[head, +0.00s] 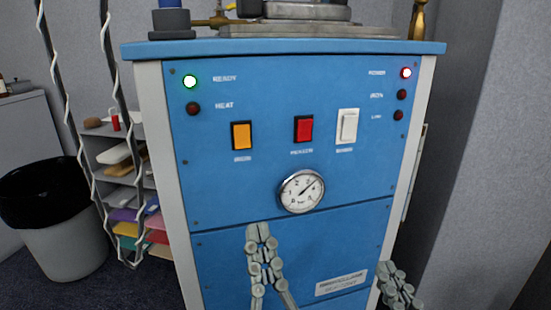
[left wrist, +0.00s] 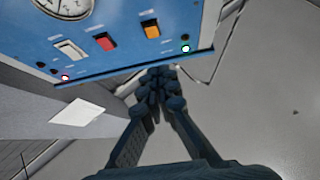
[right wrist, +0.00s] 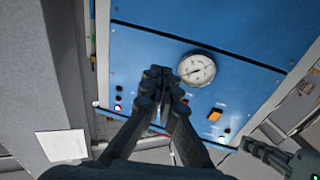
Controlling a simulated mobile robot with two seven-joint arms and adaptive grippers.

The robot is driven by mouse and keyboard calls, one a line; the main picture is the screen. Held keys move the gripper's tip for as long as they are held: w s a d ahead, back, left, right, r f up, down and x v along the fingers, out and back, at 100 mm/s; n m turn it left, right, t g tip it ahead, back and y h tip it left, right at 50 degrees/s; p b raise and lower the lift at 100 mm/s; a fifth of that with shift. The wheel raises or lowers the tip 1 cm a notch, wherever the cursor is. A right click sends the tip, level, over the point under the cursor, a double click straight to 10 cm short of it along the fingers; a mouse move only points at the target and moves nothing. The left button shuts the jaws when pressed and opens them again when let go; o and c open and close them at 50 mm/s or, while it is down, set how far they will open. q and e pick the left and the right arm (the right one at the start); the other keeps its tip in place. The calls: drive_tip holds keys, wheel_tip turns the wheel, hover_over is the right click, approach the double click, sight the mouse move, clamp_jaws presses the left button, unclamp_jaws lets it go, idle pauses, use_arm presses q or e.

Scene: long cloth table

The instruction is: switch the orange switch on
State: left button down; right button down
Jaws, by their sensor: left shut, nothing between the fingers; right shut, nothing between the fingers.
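The orange switch (head: 241,135) is a rocker in a dark frame on the left of the blue front panel. It also shows in the left wrist view (left wrist: 150,28) and the right wrist view (right wrist: 215,114). I cannot tell which way its rocker is tipped. My left gripper (head: 258,232) is shut and empty, below the orange switch and the gauge in the head view. My right gripper (head: 385,269) is shut and empty, lower right near the panel's edge. Neither gripper covers the switch in the head view.
A red switch (head: 303,129) and a white switch (head: 348,127) sit to the right of the orange one. A round gauge (head: 300,191) is below them. A green lamp (head: 190,81) and a red lamp (head: 406,73) are lit. A bin (head: 62,245) stands at left.

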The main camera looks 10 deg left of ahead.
sight(242, 139)
use_arm(q)
drive_tip(key=shift+w+d, duration=0.2)
drive_tip(key=shift+d, duration=0.25)
use_arm(e)
drive_tip(key=shift+w+d+r, duration=0.15)
drive_tip(key=shift+d, duration=0.25)
